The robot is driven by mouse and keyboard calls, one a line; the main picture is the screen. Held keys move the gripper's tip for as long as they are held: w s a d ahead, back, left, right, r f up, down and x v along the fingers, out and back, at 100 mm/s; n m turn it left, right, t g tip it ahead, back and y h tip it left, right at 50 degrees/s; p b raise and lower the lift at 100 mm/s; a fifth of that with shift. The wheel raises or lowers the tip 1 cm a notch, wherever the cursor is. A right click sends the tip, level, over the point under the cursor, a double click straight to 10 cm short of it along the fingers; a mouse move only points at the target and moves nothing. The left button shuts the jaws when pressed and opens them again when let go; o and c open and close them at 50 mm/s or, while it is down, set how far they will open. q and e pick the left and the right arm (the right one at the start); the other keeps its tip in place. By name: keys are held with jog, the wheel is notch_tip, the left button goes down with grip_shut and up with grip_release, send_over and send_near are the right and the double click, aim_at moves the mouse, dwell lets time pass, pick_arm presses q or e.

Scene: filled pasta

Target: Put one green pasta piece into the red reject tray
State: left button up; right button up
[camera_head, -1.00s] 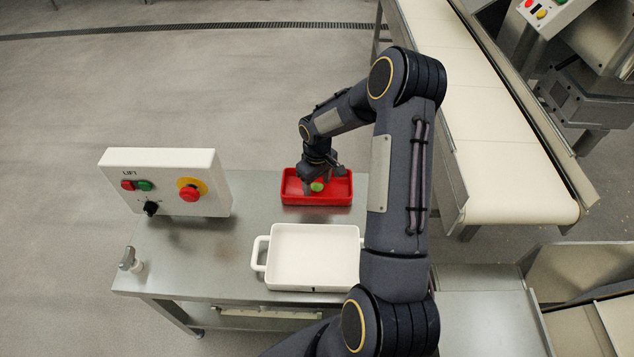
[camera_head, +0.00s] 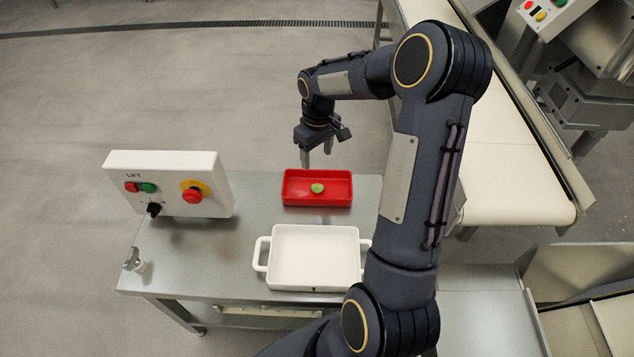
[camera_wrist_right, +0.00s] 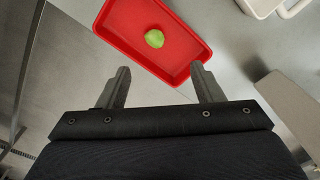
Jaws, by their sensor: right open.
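A green pasta piece (camera_head: 317,188) lies in the red reject tray (camera_head: 290,198) on the steel table. In the right wrist view the pasta piece (camera_wrist_right: 154,38) rests on the floor of the red tray (camera_wrist_right: 118,42), apart from the tray walls. My right gripper (camera_head: 317,164) is open and empty, raised above and behind the tray. In the right wrist view its two fingers (camera_wrist_right: 160,88) are spread wide with nothing between them. My left gripper is not in view.
A white two-handled dish (camera_head: 314,258), empty, stands in front of the red tray. A control box (camera_head: 170,182) with buttons stands at the table's left. A conveyor (camera_head: 500,170) runs along the right. Bare steel tabletop lies left of the dish.

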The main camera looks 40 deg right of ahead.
jog(key=s+a+r+m+t+y, duration=0.1)
jog(key=s+a+r+t, duration=0.2)
jog(key=s+a+r, duration=0.8)
jog(key=s+a+m+t+y, duration=0.1)
jog(key=s+a+t+y, duration=0.1)
jog(key=s+a, duration=0.5)
jog(key=s+r, duration=0.1)
jog(key=s, duration=0.3)
jog(key=shift+s+m+y, duration=0.3)
jog(key=shift+s+m, duration=0.05)
jog(key=shift+m, duration=0.05)
